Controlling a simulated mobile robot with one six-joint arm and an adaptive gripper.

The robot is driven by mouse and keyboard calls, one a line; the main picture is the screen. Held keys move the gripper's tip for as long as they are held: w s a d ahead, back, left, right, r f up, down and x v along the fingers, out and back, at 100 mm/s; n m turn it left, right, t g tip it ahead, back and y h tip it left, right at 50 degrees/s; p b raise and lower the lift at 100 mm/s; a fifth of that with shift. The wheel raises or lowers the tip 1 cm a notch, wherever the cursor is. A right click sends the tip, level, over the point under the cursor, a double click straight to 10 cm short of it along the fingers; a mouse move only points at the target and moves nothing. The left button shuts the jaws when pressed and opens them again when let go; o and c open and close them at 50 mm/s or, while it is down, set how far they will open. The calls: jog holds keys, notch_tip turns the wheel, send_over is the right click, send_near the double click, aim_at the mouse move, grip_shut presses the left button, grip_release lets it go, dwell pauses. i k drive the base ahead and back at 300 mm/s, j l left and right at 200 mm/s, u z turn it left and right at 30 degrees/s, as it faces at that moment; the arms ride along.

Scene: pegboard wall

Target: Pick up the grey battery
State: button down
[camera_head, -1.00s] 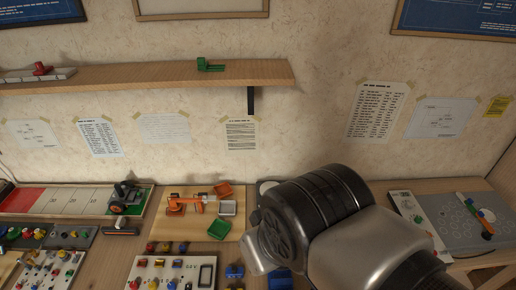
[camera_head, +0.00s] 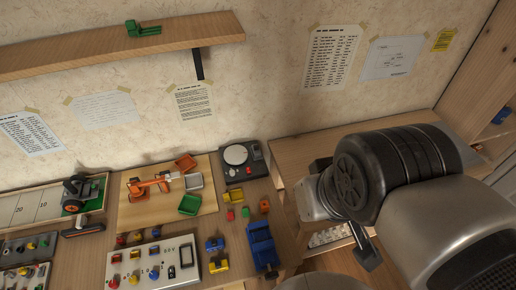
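I cannot pick out a grey battery for certain. A small dark bar with a reddish end (camera_head: 83,229) lies on the bench at the left, but its kind is too small to tell. My arm fills the lower right of the head view. A dark finger of my gripper (camera_head: 365,250) shows below my wrist, over the gap right of the bench. The rest of the gripper is hidden behind my arm, so its opening and any grip are not visible.
A wooden board (camera_head: 140,208) holds an orange toy arm (camera_head: 150,182) and small trays. Nearby are a black device with a white dial (camera_head: 240,160), a blue toy vehicle (camera_head: 262,246) and a switch panel (camera_head: 128,270). A shelf (camera_head: 80,58) runs above.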

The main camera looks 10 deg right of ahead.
aim_at(256, 150)
jog(key=i+l+u, duration=0.1)
jog(key=l, duration=0.25)
jog(key=i+l+u, duration=0.15)
jog(key=l, duration=0.2)
jog(key=i+l+u, duration=0.1)
jog(key=l, duration=0.25)
jog(key=l+u, duration=0.15)
jog(key=l, duration=0.25)
jog(key=i, duration=0.05)
